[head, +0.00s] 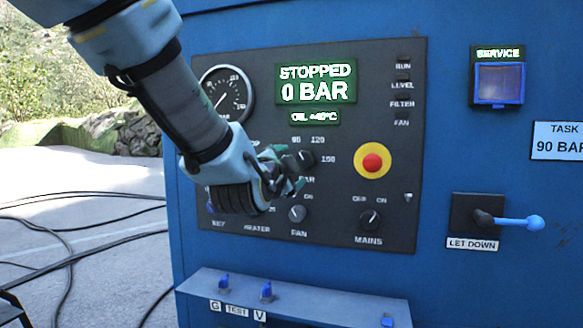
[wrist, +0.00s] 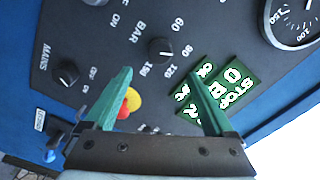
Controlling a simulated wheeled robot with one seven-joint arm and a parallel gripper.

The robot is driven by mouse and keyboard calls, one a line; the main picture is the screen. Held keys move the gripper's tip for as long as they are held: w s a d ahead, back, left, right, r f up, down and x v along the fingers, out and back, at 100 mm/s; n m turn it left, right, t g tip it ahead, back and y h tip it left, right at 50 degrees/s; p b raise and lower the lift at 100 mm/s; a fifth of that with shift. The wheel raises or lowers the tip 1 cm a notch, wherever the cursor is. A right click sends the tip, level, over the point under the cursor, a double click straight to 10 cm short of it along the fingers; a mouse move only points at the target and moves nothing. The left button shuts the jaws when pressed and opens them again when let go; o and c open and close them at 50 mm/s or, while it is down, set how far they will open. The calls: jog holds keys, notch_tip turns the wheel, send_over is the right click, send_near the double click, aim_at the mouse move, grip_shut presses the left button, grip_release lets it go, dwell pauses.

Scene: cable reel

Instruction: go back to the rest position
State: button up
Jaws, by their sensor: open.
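My gripper (head: 288,178) is in front of the dark control panel (head: 400,120), at the lower end of my arm that reaches in from the upper left. In the wrist view its two green fingers (wrist: 158,78) stand well apart with nothing between them. The BAR selector knob (head: 306,158) is just beside the fingers in the head view. In the wrist view this knob (wrist: 161,51) shows beyond the gap between the fingertips. I cannot tell the exact distance from fingers to knob. My arm and gripper hide part of the panel's lower left.
The display (head: 316,83) reads STOPPED, 0 BAR. A red stop button (head: 372,162) on yellow is right of the gripper. The MAINS knob (head: 370,219), LET DOWN lever (head: 508,220) and a ledge with blue valves (head: 300,286) are nearby. Cables (head: 70,230) lie on open ground at left.

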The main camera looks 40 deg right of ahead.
jog(key=w+a+f+n+g+y+p, duration=0.1)
jog(key=w+a+f+n+y, duration=0.3)
jog(key=a, duration=0.4)
jog(key=w+a+f+n+y+p, duration=0.1)
jog(key=w+a+f+n+y, duration=0.15)
jog(key=w+a+f, duration=0.45)
jog(key=w+a+f+n+g+y+p, duration=0.1)
jog(key=w+a+f+n+y, duration=0.3)
jog(key=a, duration=0.6)
jog(key=s+a+f+n+g+y, duration=0.1)
jog(key=s+a+f+n+g, duration=0.1)
jog(key=a, duration=0.6)
jog(key=s+a+f+n+g+y+p, duration=0.1)
jog(key=s+a+f+n+g+y, duration=0.1)
jog(key=s+a+n, duration=0.3)
jog(key=s+a+f+n+g+y+p, duration=0.1)
jog(key=s+a+n, duration=0.3)
jog(key=a, duration=0.7)
jog(key=shift+a+f+n+g, duration=0.2)
jog(key=shift+f+n+g, duration=0.15)
jog(key=shift+f+g, duration=0.4)
jog(key=shift+f, duration=0.15)
